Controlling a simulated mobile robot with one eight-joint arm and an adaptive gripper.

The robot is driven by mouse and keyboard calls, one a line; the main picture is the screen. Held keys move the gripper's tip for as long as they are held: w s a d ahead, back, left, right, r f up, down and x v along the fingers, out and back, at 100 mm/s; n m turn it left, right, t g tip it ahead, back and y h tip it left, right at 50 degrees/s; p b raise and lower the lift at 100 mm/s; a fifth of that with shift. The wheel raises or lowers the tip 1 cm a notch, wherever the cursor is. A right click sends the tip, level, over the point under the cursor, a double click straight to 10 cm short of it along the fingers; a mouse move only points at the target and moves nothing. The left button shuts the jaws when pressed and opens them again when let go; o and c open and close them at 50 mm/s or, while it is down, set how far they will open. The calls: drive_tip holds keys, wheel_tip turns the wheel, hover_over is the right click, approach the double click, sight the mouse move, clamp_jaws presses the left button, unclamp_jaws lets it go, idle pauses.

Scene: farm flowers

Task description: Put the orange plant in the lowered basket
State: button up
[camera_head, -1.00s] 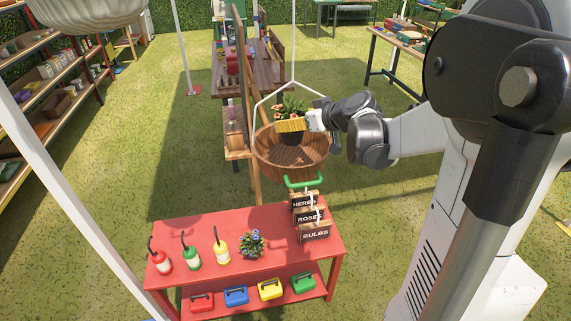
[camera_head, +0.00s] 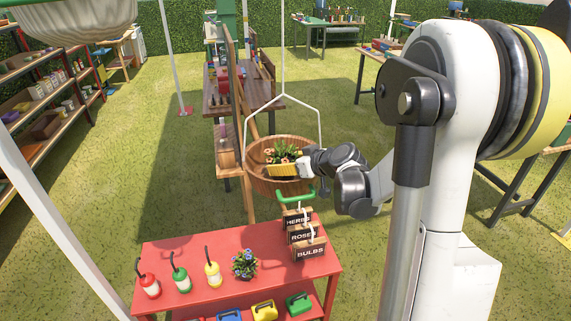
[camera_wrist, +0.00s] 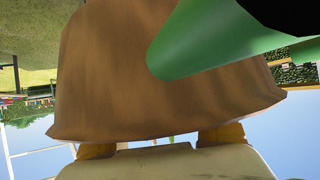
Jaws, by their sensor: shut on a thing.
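The orange plant (camera_head: 284,150), green leaves with orange blooms, is inside the opening of the hanging wooden basket (camera_head: 256,180) in the head view. My gripper (camera_head: 283,170), with yellow fingers, is shut on the plant and reaches in over the basket's right side. The plant's pot is hidden in the head view, so I cannot tell whether it touches the basket floor. In the wrist view, a brown tapered surface, apparently the pot (camera_wrist: 130,75), fills the middle beyond the yellow fingers (camera_wrist: 158,142). A green bar partly covers it.
The basket hangs from a white frame (camera_head: 320,125). A wooden post stands close on the basket's left.

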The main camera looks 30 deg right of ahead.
drive_tip(key=o, duration=1.4)
drive_tip(key=shift+f, duration=0.1)
